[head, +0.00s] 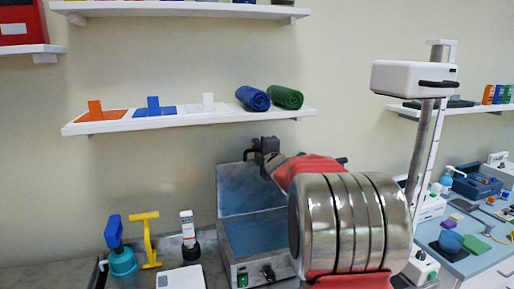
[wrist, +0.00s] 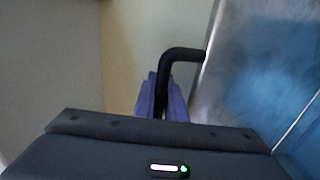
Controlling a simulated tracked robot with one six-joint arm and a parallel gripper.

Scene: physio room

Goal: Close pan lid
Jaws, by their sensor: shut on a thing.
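The pan (head: 236,268) is a metal box with a bluish inside, on the counter in the middle of the head view. Its lid (head: 240,190) stands raised, near upright, at the back of the box. In the wrist view the lid (wrist: 250,75) fills the right side, and its black bent handle (wrist: 185,52) runs down between the purple fingers of my gripper (wrist: 161,98). My gripper is shut on the handle. In the head view my gripper (head: 262,147) is at the lid's upper edge, and my arm hides the right part of the pan.
A blue-and-teal pump bottle (head: 122,262), a yellow tool (head: 151,240) and a white bottle (head: 187,228) stand left of the pan. A wall shelf (head: 190,117) with two rolled towels hangs above. A grey pole with a white box (head: 413,78) stands at right.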

